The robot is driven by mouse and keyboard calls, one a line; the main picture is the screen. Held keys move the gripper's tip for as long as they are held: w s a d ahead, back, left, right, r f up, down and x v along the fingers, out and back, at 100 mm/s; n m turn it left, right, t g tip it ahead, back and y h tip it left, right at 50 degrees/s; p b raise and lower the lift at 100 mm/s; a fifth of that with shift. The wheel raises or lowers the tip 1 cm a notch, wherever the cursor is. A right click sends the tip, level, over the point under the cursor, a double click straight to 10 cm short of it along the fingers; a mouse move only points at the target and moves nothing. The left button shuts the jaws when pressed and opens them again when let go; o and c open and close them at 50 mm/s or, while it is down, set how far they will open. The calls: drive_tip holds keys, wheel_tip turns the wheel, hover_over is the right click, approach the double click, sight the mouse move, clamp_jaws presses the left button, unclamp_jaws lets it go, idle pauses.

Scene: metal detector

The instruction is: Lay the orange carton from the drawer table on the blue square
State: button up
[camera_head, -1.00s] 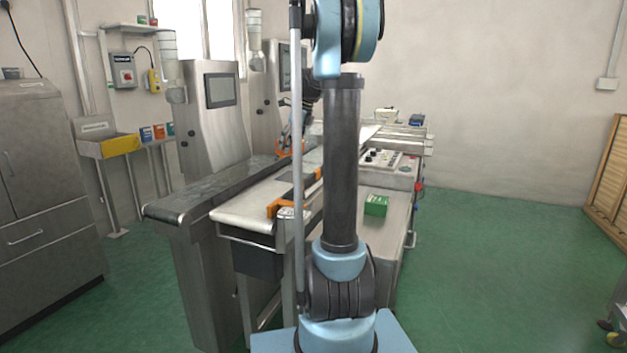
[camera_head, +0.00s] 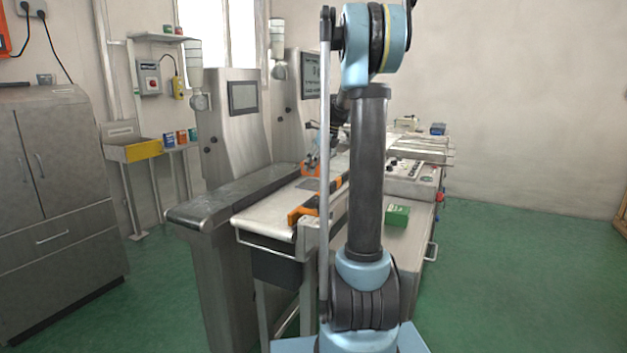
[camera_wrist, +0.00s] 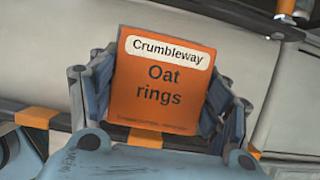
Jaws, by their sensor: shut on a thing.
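My gripper (camera_wrist: 160,100) is shut on the orange carton (camera_wrist: 163,82), with blue-grey fingers on its left and right sides. The carton's face, marked "Crumbleway Oat rings", is turned to the wrist camera and slightly tilted. In the head view my gripper is small and partly hidden beyond my arm, over the conveyor area; I cannot separate the carton from the orange parts there. I cannot make out the blue square in either view.
A conveyor belt (camera_head: 265,222) with orange brackets (camera_head: 301,214) runs beside a dark belt (camera_head: 205,208). A green carton (camera_head: 397,214) sits on a surface to the right. Several small cartons (camera_head: 181,138) stand at the back left. The green floor at right is clear.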

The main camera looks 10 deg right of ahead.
sight(316, 175)
drive_tip(key=shift+f, duration=2.35)
drive_tip(key=o, duration=1.2)
drive_tip(key=shift+o, duration=0.2)
drive_tip(key=shift+r, duration=0.1)
drive_tip(key=v, duration=1.2)
drive_tip(key=shift+a, duration=0.1)
